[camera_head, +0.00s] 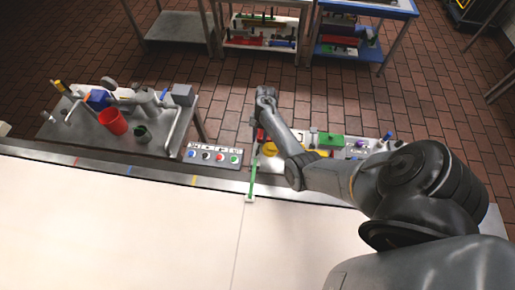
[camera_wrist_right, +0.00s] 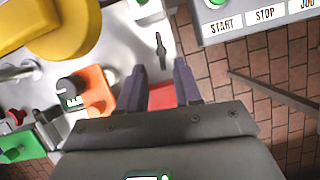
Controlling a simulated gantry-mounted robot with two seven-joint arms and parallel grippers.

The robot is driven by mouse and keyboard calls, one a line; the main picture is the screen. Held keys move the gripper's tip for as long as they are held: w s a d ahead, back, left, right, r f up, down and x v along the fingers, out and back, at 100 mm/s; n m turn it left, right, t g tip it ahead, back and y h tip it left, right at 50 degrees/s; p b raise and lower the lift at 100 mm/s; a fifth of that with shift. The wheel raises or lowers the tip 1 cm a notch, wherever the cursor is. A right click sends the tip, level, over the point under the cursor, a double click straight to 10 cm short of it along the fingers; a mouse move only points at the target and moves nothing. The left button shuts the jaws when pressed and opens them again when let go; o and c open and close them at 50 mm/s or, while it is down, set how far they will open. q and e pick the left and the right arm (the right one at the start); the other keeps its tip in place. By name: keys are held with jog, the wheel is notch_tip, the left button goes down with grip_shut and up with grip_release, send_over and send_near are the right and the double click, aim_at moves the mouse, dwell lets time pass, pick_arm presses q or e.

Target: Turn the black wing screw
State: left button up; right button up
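A small, slim dark piece that looks like the black wing screw (camera_wrist_right: 161,50) stands out on a pale panel in the right wrist view. It lies just beyond the fingertips, roughly in line with the gap between them. My right gripper (camera_wrist_right: 160,76) is open, with its two purple-grey fingers apart and nothing held between them. A red surface shows behind the gap. In the head view my right gripper (camera_head: 264,97) is over the left end of the workbench panel, and I cannot make out the wing screw there. My left gripper is not in view.
A yellow round part (camera_wrist_right: 70,30) and an orange block with a black knob (camera_wrist_right: 98,88) sit left of the fingers. A START/STOP button box (camera_wrist_right: 255,18) is at upper right. In the head view, a table with a red cup (camera_head: 113,121) stands left.

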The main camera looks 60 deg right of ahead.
aim_at(258, 149)
jog(key=b+x, duration=0.1)
jog(key=x, duration=0.2)
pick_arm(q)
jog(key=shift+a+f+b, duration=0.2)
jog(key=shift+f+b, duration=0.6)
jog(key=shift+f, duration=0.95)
pick_arm(e)
jog(key=shift+x, duration=0.8)
jog(key=shift+a+r, duration=0.1)
grip_shut()
